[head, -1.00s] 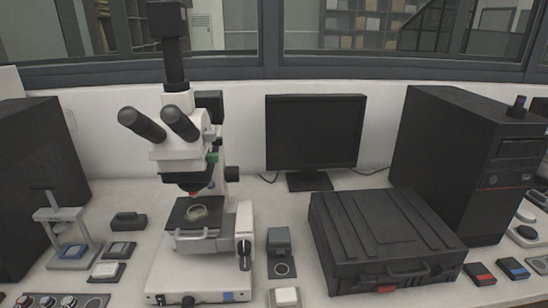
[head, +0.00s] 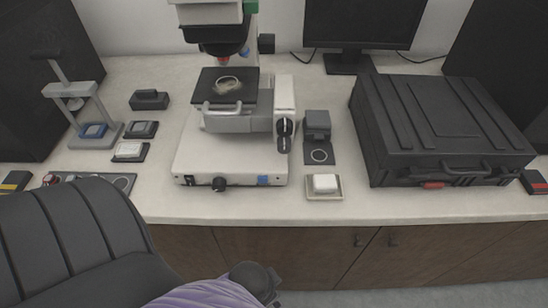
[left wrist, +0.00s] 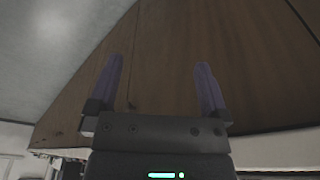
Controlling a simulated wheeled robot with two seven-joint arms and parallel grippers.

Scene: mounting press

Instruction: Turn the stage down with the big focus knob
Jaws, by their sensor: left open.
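The microscope (head: 190,150) stands on the bench, left of centre in the head view. Its black stage (head: 212,84) carries a small round dish (head: 228,86). The black focus knob (head: 284,127) is on the right side of the stand, with a smaller dark part just below it. My left gripper (left wrist: 158,85) shows in the left wrist view, open and empty, with its two fingers apart in front of a brown wooden surface. It is away from the microscope. My right gripper is in neither view.
A black case (head: 440,130) lies right of the microscope. A white block on a small tray (head: 324,194) and a dark block on a plate (head: 318,156) stand between them. A small press (head: 93,115) is at the left. A dark chair (head: 65,245) is in front of the bench.

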